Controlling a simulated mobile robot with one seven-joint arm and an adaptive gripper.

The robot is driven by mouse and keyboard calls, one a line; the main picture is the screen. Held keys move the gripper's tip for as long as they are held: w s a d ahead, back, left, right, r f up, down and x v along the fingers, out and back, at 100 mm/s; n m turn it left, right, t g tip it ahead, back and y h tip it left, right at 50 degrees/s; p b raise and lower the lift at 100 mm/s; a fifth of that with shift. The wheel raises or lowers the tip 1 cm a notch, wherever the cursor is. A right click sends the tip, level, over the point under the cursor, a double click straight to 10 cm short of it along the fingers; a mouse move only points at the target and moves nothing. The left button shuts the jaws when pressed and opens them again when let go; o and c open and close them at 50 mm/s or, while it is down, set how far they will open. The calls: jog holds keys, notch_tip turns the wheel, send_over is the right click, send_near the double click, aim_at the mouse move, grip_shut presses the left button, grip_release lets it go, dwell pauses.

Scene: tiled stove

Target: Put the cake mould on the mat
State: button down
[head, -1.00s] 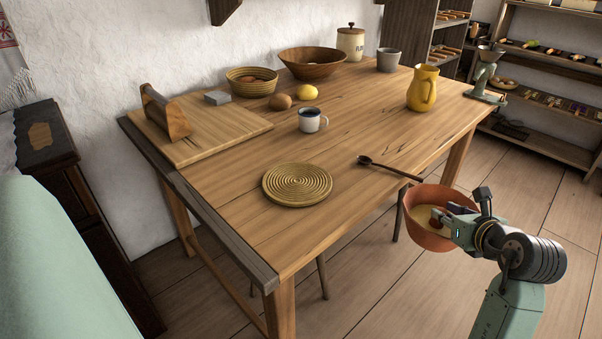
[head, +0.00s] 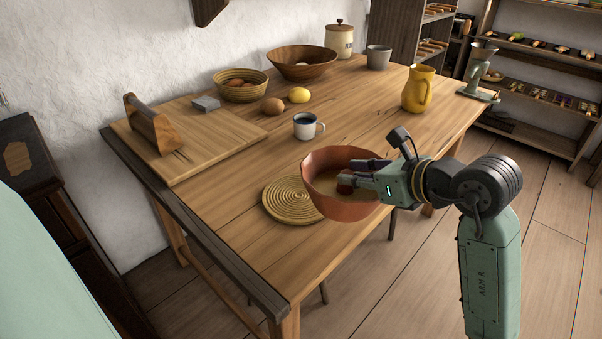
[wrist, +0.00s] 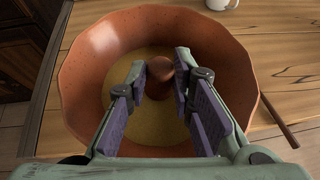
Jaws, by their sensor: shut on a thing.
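The cake mould (head: 325,190) is a terracotta, bowl-shaped form with a central post (wrist: 159,80) and a yellowish inside bottom. My gripper (head: 352,178) reaches into it from the right and is shut on the central post; in the wrist view the fingers flank the post. The mould looks held above the table's near right part. The mat (head: 284,205) is a round, coiled straw disc on the table. In the head view the mould hides the mat's right part, and it appears above and to the right of it. The gap below is hard to judge.
A white mug (head: 306,126) stands behind the mould. A yellow jug (head: 418,90), a lemon (head: 299,95) and a cutting board (head: 210,145) are farther back. The table's front is clear.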

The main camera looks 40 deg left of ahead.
aim_at(310, 157)
jog(key=a+p, duration=0.1)
jog(key=a, duration=0.3)
jog(key=a+p, duration=0.1)
jog(key=a, duration=0.3)
jog(key=a+f+p, duration=0.1)
jog(key=a, duration=0.3)
jog(key=shift+s, duration=0.2)
jog(key=shift+a+f+p, duration=0.1)
jog(key=shift+f+p, duration=0.45)
jog(key=shift+f, duration=1.2)
jog(key=shift+f, duration=0.1)
jog(key=c, duration=1.4)
grip_release()
jog(key=b+v, duration=0.3)
jog(key=v, duration=0.9)
